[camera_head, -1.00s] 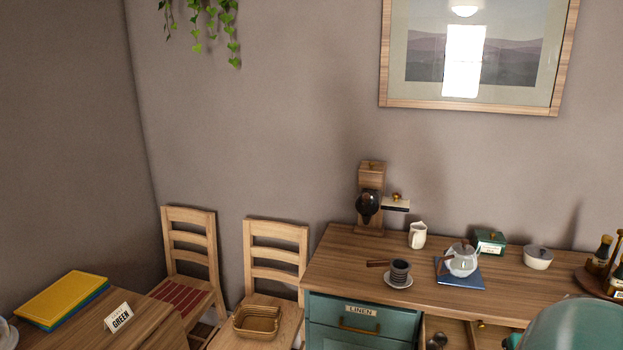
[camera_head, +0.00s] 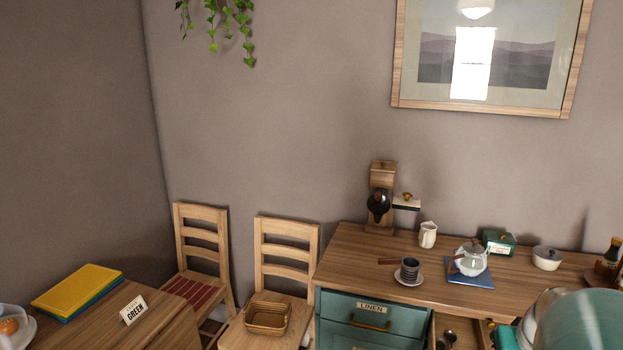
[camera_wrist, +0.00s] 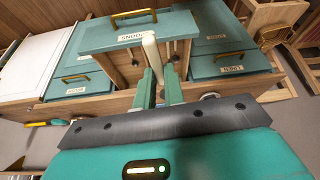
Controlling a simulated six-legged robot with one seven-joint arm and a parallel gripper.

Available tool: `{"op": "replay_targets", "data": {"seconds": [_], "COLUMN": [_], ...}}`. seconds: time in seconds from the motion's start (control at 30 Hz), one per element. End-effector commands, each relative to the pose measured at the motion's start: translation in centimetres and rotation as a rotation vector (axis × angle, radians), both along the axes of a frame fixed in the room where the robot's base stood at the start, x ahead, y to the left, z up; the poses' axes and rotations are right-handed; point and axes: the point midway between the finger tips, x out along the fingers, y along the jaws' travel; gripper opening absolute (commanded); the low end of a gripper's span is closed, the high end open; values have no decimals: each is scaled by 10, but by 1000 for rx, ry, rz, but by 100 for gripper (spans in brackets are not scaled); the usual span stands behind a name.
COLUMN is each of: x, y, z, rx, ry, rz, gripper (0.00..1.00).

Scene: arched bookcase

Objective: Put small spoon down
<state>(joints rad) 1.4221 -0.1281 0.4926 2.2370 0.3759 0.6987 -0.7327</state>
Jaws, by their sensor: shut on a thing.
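My gripper (camera_wrist: 158,76) is shut on a pale rod-like thing, which looks like the small spoon's handle (camera_wrist: 150,48). The spoon's bowl cannot be made out. How high the spoon is above the drawer floor cannot be told. In the head view, the open wooden drawer (camera_head: 440,325) holds dark spoon-like utensils (camera_head: 448,337). My teal arm covers the lower right, and the spoon in my grip cannot be made out there.
The closed LINEN drawer (camera_head: 350,312) is left of the open one. A chair with a basket (camera_head: 268,317) stands farther left.

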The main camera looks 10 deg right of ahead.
Motion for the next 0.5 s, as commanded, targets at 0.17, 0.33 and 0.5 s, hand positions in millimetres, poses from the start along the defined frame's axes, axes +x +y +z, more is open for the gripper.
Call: {"op": "replay_targets", "data": {"seconds": [0.17,0.33,0.5], "x": [24,49,73], "y": [9,21,33], "z": [-10,-21,-34], "rx": [4,2,2], "ry": [0,0,1], "rz": [32,62,88], "gripper": [0,0,0]}}
